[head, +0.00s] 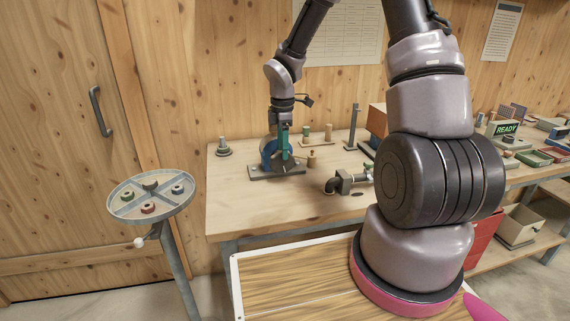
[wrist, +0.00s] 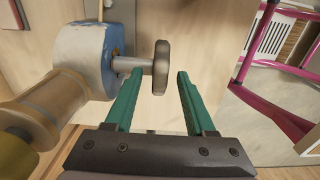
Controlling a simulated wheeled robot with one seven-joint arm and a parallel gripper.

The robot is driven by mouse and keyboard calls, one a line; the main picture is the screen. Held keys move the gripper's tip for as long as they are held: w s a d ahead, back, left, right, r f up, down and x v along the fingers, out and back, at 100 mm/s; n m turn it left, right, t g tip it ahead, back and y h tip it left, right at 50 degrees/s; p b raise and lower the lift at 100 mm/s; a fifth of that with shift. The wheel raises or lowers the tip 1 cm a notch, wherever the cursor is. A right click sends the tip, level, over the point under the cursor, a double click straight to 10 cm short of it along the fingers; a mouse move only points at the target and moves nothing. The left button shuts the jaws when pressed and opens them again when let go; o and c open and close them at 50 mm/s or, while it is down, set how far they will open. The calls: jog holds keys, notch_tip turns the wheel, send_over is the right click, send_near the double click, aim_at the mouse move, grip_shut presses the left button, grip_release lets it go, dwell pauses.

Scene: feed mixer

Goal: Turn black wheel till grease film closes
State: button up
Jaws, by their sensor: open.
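In the wrist view, a dark grey-brown wheel (wrist: 160,68) shows edge-on, on a short metal shaft from a worn blue and white housing (wrist: 84,55). My gripper (wrist: 159,75) is open, its green fingers on either side of the wheel. A clear gap shows between the wheel and the right finger; the left fingertip overlaps the shaft, and I cannot tell if it touches. In the head view, my gripper (head: 284,152) hangs at the blue housing (head: 267,150) on its grey base plate (head: 262,172), hiding the wheel. I cannot make out a grease film.
A brass-coloured cylinder (wrist: 38,105) adjoins the housing in the wrist view. On the bench (head: 235,205), a dark pipe fitting (head: 342,184) lies right of the base plate, near a small wooden peg (head: 311,159). A round tray (head: 160,208) stands left of the bench. The bench's front left is clear.

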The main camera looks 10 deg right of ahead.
aim_at(282, 173)
notch_tip(282, 173, down, 6)
jog(key=shift+r, duration=0.1)
jog(key=shift+a, duration=0.1)
grip_shut()
